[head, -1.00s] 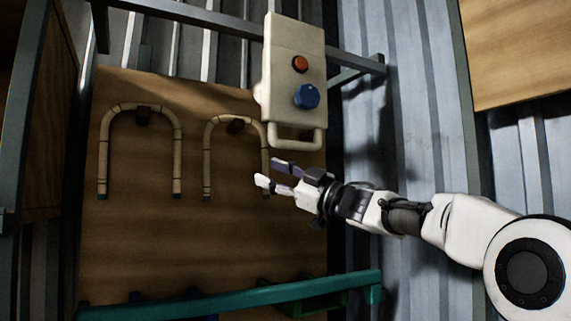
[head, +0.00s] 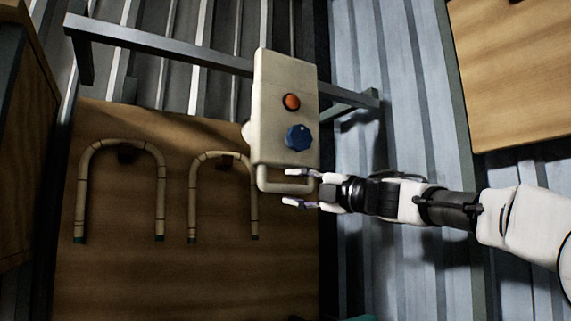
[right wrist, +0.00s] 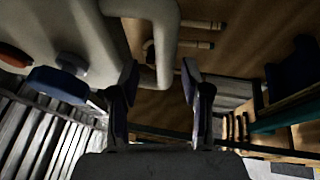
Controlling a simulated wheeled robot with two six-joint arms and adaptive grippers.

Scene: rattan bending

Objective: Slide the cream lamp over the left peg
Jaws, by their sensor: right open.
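A cream box (head: 285,85) with an orange button (head: 291,101), a blue knob (head: 299,137) and a cream tube handle (head: 262,180) hangs upright in front of the board; I cannot tell whether it is the lamp. My right gripper (head: 292,188) is open, one finger above and one below the handle's bottom bar. In the right wrist view, the handle (right wrist: 163,45) passes between the open fingers (right wrist: 160,85); contact is unclear. On the board, two dark pegs, left (head: 126,153) and right (head: 228,160), sit under the tops of bent cane arches. My left gripper is out of view.
The left cane arch (head: 84,185) and right cane arch (head: 193,195) are on the brown board (head: 150,285). A grey metal rail (head: 180,47) crosses above the board, behind the box. The lower board is clear. Ribbed metal wall (head: 410,90) stands at right.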

